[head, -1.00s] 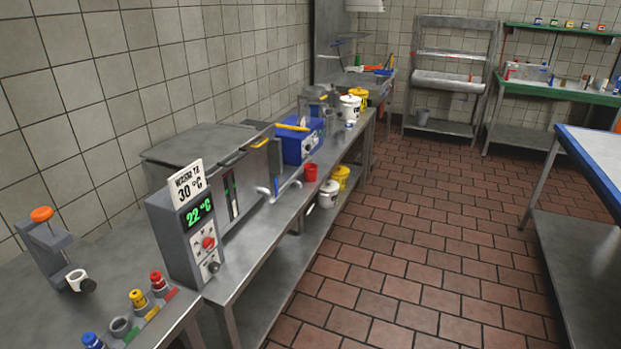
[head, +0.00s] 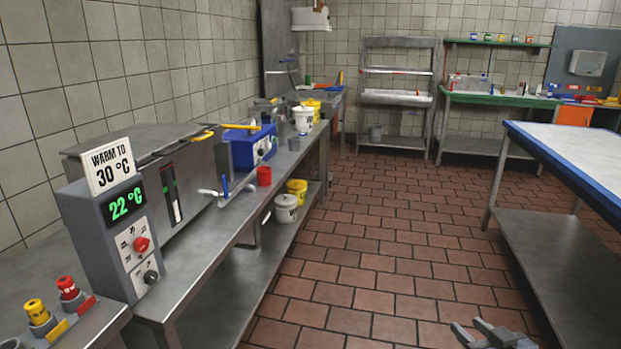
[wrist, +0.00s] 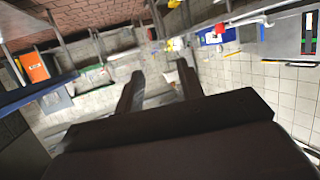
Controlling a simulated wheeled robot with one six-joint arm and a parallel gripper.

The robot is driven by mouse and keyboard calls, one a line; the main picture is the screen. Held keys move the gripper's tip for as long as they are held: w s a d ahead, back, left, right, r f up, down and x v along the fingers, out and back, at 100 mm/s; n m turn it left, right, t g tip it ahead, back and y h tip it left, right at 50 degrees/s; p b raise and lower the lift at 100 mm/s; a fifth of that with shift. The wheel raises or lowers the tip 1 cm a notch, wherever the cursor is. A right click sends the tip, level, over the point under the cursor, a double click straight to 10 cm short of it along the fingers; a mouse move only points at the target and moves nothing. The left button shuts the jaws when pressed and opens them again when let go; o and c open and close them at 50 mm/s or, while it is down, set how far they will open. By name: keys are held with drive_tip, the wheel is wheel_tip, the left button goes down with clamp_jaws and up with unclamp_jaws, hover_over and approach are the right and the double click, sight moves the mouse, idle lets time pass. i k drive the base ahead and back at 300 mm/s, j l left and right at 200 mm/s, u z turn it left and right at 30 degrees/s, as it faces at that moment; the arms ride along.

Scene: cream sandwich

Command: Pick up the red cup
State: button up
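The red cup (head: 264,176) stands upright on the steel counter (head: 205,240), near its front edge, in front of the blue box and to the right of a tap-like pipe. In the wrist view a small red shape (wrist: 220,28) beside the blue box looks like the same cup. My gripper (head: 471,326) shows at the bottom right of the head view, over the floor and far from the cup. In the wrist view its two fingers (wrist: 158,80) are spread apart with nothing between them.
A grey machine (head: 120,235) with a "22 °C" display stands on the counter at left. White and yellow buckets (head: 286,207) sit on the shelf below the cup. A blue-edged table (head: 570,160) stands at right. The tiled floor (head: 350,250) between is clear.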

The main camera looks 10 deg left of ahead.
sight(264, 176)
drive_tip(key=i+j+u, duration=0.35)
drive_tip(key=i, duration=0.45)
drive_tip(key=i+j+u, duration=0.2)
drive_tip(key=i+u, duration=0.15)
drive_tip(key=i, duration=0.5)
drive_tip(key=i+l+u, duration=0.1)
drive_tip(key=i+u, duration=0.25)
drive_tip(key=i, duration=0.45)
